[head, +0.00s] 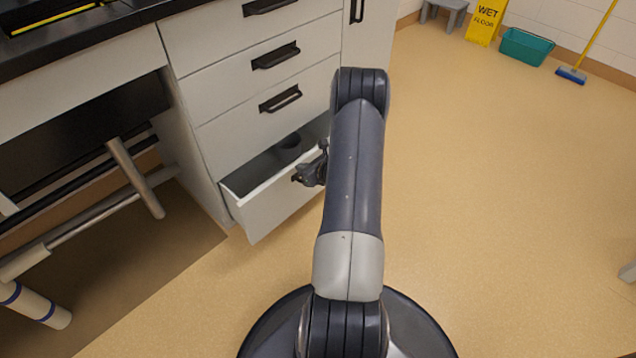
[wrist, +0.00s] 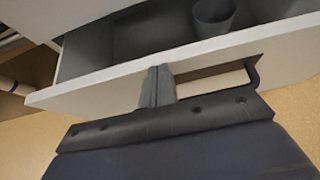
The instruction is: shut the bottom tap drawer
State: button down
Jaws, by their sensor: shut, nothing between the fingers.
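The bottom drawer (head: 275,207) of the white cabinet stands pulled out in the head view, with its inside showing. In the wrist view its front panel (wrist: 100,92) crosses the picture, with a dark handle (wrist: 252,72) at the right. A dark round cup-like thing (wrist: 213,17) stands inside the drawer. My gripper (head: 300,179) is at the drawer front, near its top edge. In the wrist view my gripper (wrist: 158,72) is shut and empty, its tips against or very near the front panel beside the handle. I cannot tell whether they touch. My arm hides the drawer's right end.
Closed drawers with dark handles (head: 280,98) are above the open one. A dark bench top (head: 100,35) and a pipe frame (head: 135,178) are at the left. A yellow sign (head: 487,20), teal bucket (head: 526,47) and broom (head: 572,75) stand far back right.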

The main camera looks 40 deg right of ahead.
jog(key=w+b, duration=0.1)
jog(key=w, duration=0.7)
jog(key=shift+w+a+b, duration=0.2)
jog(key=shift+a+b, duration=0.1)
jog(key=shift+b, duration=0.1)
